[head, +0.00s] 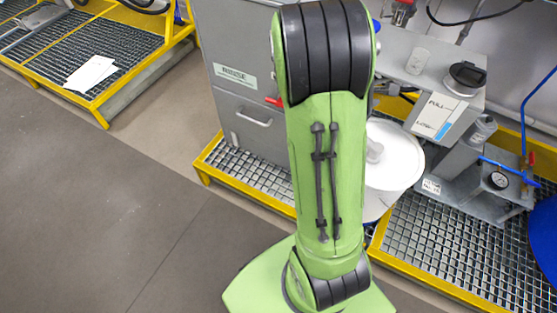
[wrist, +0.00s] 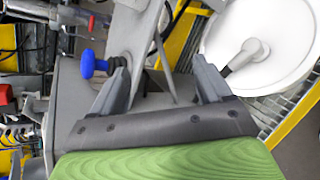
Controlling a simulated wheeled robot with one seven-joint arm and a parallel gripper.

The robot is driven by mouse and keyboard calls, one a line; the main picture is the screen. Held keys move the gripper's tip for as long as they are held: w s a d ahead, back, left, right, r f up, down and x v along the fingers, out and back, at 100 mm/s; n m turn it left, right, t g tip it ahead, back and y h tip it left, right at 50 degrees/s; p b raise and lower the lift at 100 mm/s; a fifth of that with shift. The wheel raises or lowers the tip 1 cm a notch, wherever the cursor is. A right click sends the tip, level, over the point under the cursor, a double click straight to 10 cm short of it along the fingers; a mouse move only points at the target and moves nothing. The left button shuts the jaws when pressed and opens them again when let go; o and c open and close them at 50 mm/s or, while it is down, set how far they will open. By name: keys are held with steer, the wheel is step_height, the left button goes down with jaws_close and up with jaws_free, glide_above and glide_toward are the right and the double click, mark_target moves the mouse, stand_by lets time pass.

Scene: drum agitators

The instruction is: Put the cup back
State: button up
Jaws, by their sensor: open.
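A small light grey cylinder (head: 418,61), which looks like the cup, stands upright on a grey cabinet top (head: 400,78) in the head view. I cannot make out a cup in the wrist view. My gripper (wrist: 164,72) shows in the wrist view with its two fingers apart and no object held between them. Grey metal parts lie beyond the fingers.
A black-lidded round part (head: 465,77) and a labelled plate (head: 437,117) are right of the cylinder. A white drum lid (head: 392,155) is beside my arm; it also shows in the wrist view (wrist: 278,75). A blue knob (wrist: 92,64) is near the left finger. Open floor (head: 90,210) lies left.

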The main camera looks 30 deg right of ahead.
steer(key=s+a+r+m+t+y, duration=0.15)
steer(key=a+m+y, duration=0.3)
steer(key=a, duration=0.85)
steer(key=s+a+r+m+t+y, duration=0.1)
steer(key=a+r+m+t+y, duration=0.3)
steer(key=a, duration=1)
steer(key=s+a+m+g+y, duration=0.2)
steer(key=s+a+y, duration=0.2)
steer(key=s+a, duration=0.4)
step_height(320, 180, up, 15)
steer(key=p, duration=1.5)
steer(key=shift+w, duration=0.15)
steer(key=shift+n, duration=0.25)
